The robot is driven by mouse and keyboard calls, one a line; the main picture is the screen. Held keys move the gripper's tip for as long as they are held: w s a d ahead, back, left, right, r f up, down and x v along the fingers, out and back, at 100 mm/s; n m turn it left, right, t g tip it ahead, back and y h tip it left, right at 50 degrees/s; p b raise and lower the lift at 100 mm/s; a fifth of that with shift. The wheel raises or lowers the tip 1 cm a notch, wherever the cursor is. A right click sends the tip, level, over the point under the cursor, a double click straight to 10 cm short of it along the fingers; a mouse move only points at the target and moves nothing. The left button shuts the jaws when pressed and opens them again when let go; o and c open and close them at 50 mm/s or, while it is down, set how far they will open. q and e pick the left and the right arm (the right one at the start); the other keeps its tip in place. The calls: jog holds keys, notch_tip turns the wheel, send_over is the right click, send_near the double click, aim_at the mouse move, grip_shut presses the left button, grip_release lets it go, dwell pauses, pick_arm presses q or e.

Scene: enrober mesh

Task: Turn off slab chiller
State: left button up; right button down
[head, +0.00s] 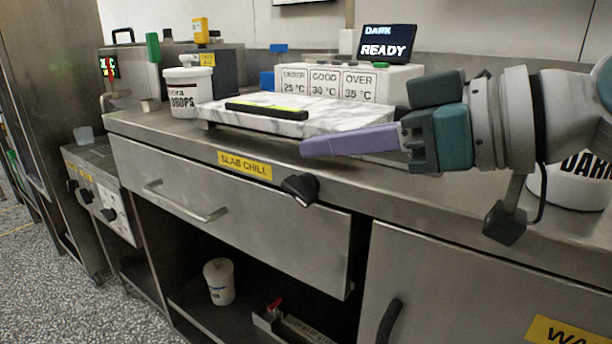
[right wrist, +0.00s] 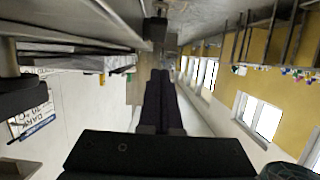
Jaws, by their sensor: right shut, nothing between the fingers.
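The slab chiller's black knob (head: 300,188) sits on the front of the steel counter, just right of the yellow "SLAB CHILL" label (head: 245,165). Its pointer looks tilted, but its setting cannot be read. The marble slab (head: 330,119) lies on the counter above, with a black and yellow-green bar on it. My right gripper (head: 303,150) reaches in from the right, its purple fingers shut and empty. Its tips appear above the knob and apart from it. The shut fingers also show in the right wrist view (right wrist: 160,74). My left gripper is not in view.
A drawer handle (head: 186,204) sticks out left of the knob. A white tub (head: 188,92) stands left of the slab, and a temperature box (head: 340,84) and "DARK READY" display (head: 386,44) stand behind. Another white tub (head: 574,184) stands by my right arm.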

aim_at(315, 174)
jog(key=f, duration=0.1)
jog(key=a+f, duration=0.1)
jog(key=w+f+b, duration=0.1)
jog(key=shift+a+f, duration=0.2)
jog(key=shift+f, duration=0.1)
